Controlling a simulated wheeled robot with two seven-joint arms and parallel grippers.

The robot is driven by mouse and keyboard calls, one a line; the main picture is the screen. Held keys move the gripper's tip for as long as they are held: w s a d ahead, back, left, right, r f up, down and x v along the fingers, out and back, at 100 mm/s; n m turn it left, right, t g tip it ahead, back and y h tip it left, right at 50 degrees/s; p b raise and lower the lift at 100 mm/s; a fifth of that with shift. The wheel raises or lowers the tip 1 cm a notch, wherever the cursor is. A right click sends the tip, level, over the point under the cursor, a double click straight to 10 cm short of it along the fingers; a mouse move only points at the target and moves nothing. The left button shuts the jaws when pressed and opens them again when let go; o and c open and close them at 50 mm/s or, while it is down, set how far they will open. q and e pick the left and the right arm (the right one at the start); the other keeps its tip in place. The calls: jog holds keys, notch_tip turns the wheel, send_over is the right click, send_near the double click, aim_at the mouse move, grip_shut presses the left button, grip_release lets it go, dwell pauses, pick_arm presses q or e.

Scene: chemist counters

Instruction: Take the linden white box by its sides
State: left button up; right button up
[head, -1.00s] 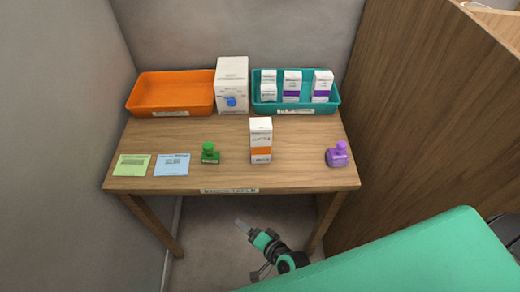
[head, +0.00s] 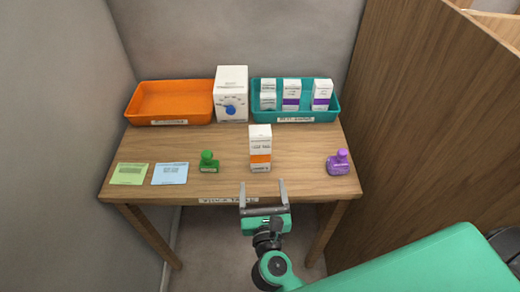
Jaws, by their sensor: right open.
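A white box with an orange band (head: 260,142) stands upright alone near the middle of the table; its print is too small to read, so I cannot confirm it is the linden one. My right gripper (head: 263,190) is open and empty at the table's front edge, with its two fingers pointing toward this box. The fingers are apart from the box, on its near side. My left gripper is out of view.
Behind are an orange tray (head: 170,119), a white timer (head: 231,84) and a teal tray (head: 334,113) with several white boxes.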

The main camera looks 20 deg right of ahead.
aim_at(261, 158)
jog(key=shift+m+h, duration=0.3)
jog(key=x, duration=0.2)
jog(key=p+x, duration=0.1)
jog(key=x, duration=0.2)
jog(key=p+x, duration=0.1)
jog(key=x, duration=0.2)
jog(key=shift+d+f, duration=0.1)
jog(key=shift+f, duration=0.2)
jog(key=shift+w+d+p, duration=0.2)
jog(key=shift+w+p, duration=0.1)
jog(key=shift+w, duration=0.3)
jog(key=x, duration=0.1)
jog(key=p+x, duration=0.1)
jog(key=x, duration=0.1)
jog(key=shift+w+d+f, duration=0.1)
jog(key=shift+w+f, duration=0.15)
jog(key=shift+f, duration=0.1)
jog(key=shift+w+d, duration=0.1)
jog(key=shift+w, duration=0.35)
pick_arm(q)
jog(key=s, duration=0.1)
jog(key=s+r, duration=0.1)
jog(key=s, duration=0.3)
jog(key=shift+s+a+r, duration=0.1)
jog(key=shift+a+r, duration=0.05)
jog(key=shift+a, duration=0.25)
pick_arm(e)
jog(key=c, duration=1.1)
